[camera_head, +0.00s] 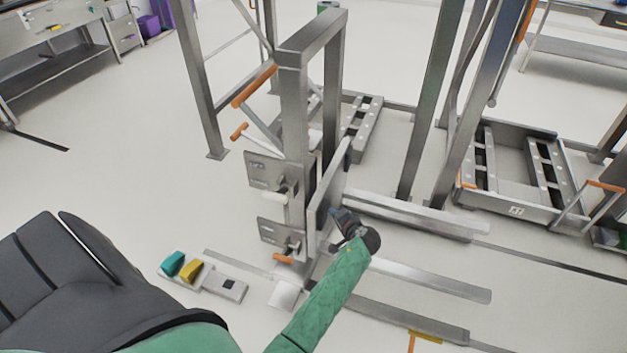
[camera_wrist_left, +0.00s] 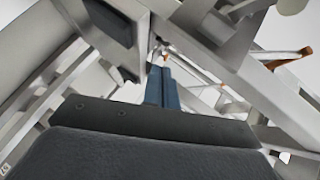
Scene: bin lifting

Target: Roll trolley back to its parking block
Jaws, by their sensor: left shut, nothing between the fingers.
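The trolley (camera_head: 295,110) is a grey metal lift frame with an upright mast, orange-gripped handles (camera_head: 254,86) and long low forks (camera_head: 430,280) reaching right along the floor. My left gripper (camera_head: 341,219) is beside the lower mast, on its right side in the head view, with no handle in it. In the left wrist view its dark fingers (camera_wrist_left: 162,88) are together and empty, with grey metal bars close around them. Whether they touch the frame I cannot tell. I cannot make out a parking block for certain. My right gripper is out of view.
A low grey plate with teal and yellow pedals (camera_head: 187,268) lies left of the trolley's base. Tall grey rack posts (camera_head: 430,110) stand behind. A low metal cart (camera_head: 510,205) is at right. A bench (camera_head: 50,45) stands far left. Floor at left is open.

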